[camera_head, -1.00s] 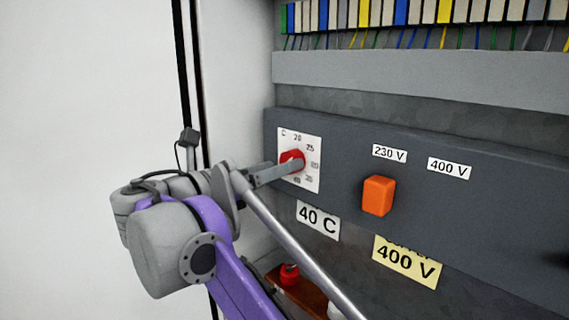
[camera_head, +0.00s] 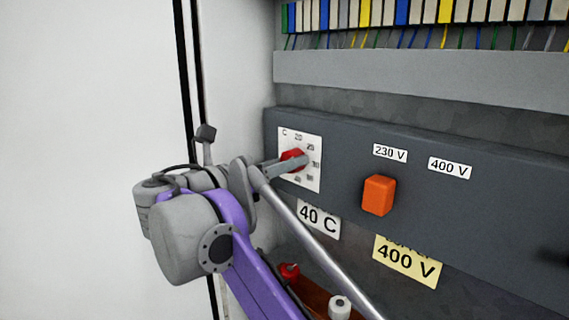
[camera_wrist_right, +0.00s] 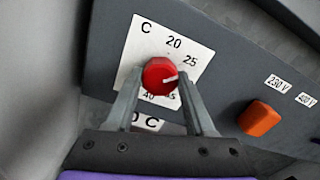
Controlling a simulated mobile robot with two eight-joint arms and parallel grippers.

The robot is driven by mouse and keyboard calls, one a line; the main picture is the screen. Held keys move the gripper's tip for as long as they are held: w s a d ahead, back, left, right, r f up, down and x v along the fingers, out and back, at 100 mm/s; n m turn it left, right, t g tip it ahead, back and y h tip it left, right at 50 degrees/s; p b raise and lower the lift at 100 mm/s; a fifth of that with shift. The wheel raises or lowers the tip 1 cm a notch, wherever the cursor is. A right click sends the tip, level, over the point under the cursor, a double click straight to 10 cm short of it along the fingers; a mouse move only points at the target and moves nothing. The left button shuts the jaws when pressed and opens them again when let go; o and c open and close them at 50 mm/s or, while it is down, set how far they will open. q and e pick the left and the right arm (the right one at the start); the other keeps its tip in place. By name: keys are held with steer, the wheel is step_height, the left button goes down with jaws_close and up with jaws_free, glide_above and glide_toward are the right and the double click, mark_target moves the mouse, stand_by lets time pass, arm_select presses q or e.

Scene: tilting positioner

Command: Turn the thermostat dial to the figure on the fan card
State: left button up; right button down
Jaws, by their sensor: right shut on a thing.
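The red thermostat dial (camera_head: 291,156) sits on a white scale plate (camera_head: 285,180) on the dark panel. The scale carries C, 20, 25, 30, 35 and 40. My right gripper (camera_head: 294,163) is shut on the dial; its fingers flank the dial (camera_wrist_right: 158,72) in the right wrist view. There the white pointer mark faces right, below the 25, near where a finger hides the scale. A white card reading 40 C (camera_head: 318,219) is below the plate; its upper line is not legible. My left gripper is not in view.
An orange switch (camera_head: 378,196) stands out right of the dial, under 230 V (camera_head: 390,153) and 400 V (camera_head: 450,168) labels. A yellow 400 V card (camera_head: 407,260) is below. Red and white knobbed parts sit low on a brown base. A grey trunking strip (camera_head: 420,80) runs above.

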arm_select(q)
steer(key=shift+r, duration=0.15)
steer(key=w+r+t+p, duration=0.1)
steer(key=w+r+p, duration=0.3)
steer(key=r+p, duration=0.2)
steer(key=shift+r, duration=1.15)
arm_select(e)
steer(key=shift+m, duration=13.4)
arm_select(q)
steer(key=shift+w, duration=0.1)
arm_select(e)
steer(key=shift+c, duration=1.3)
jaws_free()
